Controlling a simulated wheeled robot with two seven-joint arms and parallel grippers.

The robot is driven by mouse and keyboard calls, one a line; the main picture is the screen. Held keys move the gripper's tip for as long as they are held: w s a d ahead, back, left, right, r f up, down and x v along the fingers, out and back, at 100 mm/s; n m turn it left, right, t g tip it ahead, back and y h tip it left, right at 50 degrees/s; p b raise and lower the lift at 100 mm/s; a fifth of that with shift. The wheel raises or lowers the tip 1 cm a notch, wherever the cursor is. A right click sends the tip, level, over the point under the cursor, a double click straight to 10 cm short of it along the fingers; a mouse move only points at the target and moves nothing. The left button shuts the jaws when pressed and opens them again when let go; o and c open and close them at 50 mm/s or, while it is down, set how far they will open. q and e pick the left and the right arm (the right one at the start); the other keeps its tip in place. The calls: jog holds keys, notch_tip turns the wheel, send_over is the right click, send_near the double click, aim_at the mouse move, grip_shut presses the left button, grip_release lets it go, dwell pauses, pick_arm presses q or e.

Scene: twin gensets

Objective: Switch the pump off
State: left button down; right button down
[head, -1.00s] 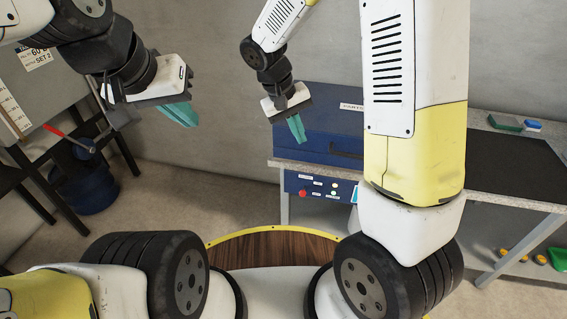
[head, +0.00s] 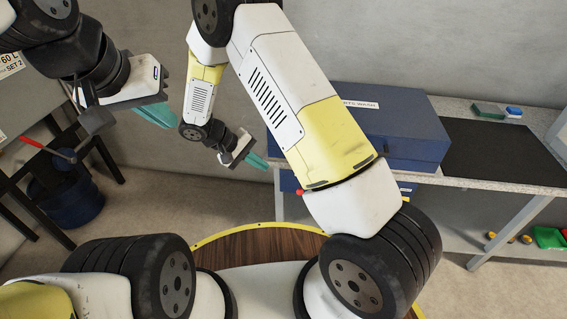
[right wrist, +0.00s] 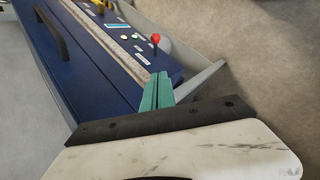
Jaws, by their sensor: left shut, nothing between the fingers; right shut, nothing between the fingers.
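A blue control panel (right wrist: 130,22) sits below the edge of the bench, beside a blue box with a handle. In the right wrist view it carries a red knob (right wrist: 155,38), several small pale buttons and a light label strip. In the head view the red knob (head: 299,192) shows beside my right arm, which hides most of the panel. My right gripper (head: 258,162) is shut and empty, left of the panel. In the right wrist view its teal fingertips (right wrist: 157,90) lie just below the red knob in the picture; I cannot tell the gap. My left gripper (head: 158,115) is shut and empty, in the air.
The blue box (head: 410,135), labelled as a parts washer, stands on a bench with a black mat (head: 495,150). At the left are a dark stand, a red-handled lever (head: 45,148) and a blue bucket (head: 75,205). Open floor lies between.

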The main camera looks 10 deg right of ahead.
jog(key=shift+d, duration=0.1)
send_near(300, 189)
jog(key=w+f, duration=0.4)
jog(key=shift+w+d+f, duration=0.2)
jog(key=shift+d+f, duration=0.05)
jog(key=shift+f, duration=0.05)
jog(key=shift+s+d+f, duration=0.35)
jog(key=shift+s+d, duration=0.2)
jog(key=shift+d, duration=0.05)
jog(key=shift+s+d+f, duration=0.35)
jog(key=shift+s+d, duration=0.2)
jog(key=shift+d, duration=0.1)
